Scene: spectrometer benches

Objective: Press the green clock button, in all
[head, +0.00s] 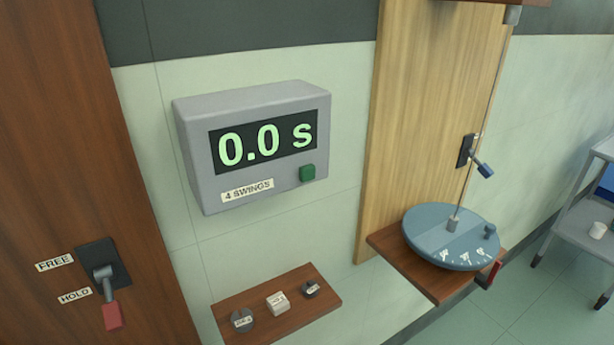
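The green clock button (307,173) sits at the lower right of the grey wall clock's front. The clock (195,165) hangs on the pale tiled wall. Its dark display (262,141) reads 0.0 s in green. A label (248,191) below the display reads 4 SWINGS. Neither of my grippers shows in the head view, and nothing covers the button.
Below the clock, a small wooden shelf (322,291) holds labelled weights. At left, a red-handled lever (112,315) points down by HOLD. A cart (575,222) stands far right.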

